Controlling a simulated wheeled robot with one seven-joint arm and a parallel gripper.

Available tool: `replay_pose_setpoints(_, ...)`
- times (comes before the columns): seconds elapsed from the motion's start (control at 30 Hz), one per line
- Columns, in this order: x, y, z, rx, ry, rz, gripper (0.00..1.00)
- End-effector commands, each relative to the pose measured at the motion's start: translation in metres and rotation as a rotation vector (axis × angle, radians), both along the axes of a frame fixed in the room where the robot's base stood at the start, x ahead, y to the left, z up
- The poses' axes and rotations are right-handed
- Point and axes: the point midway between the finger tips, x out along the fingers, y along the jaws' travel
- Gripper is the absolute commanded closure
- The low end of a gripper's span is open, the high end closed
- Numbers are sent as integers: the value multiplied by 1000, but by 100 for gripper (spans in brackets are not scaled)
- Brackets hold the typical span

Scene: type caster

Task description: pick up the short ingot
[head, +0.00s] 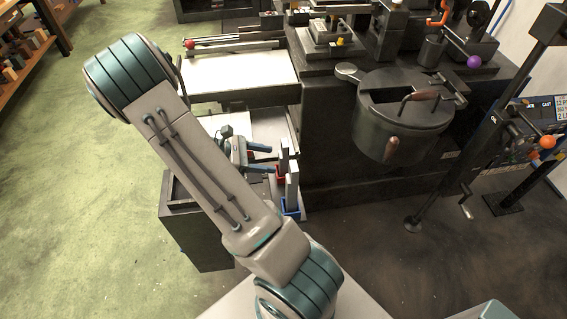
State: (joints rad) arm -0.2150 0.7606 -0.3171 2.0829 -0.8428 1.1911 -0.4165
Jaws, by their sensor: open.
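Two pale grey upright bars stand side by side at the right edge of a low stand, left of the black machine. The farther bar (284,151) looks shorter and stands at a red holder (280,175). The nearer bar (292,188) looks taller and stands in a blue holder (291,211). The farther one appears to be the short ingot, though distance makes the lengths hard to compare. My gripper (275,159) is open and empty, its two fingers pointing right toward the farther bar. I cannot tell whether they touch it. My arm hides part of the stand.
A dark cabinet (197,231) is under the stand's near side. A white-topped table (240,78) lies behind. A dark round pot (398,125) with a handle sits right of the bars, by the black machine (325,130). Green floor (90,210) is clear at left.

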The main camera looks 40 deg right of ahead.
Motion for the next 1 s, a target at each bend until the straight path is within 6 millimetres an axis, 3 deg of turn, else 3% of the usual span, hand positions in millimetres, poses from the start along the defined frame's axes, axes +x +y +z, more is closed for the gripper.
replay_pose_setpoints(0.53,-31,-58,-12,-3,7,0,42)
replay_pose_setpoints(0.87,-35,-65,-17,-3,3,2,42)
replay_pose_setpoints(1.0,-35,-65,-17,-3,3,2,75)
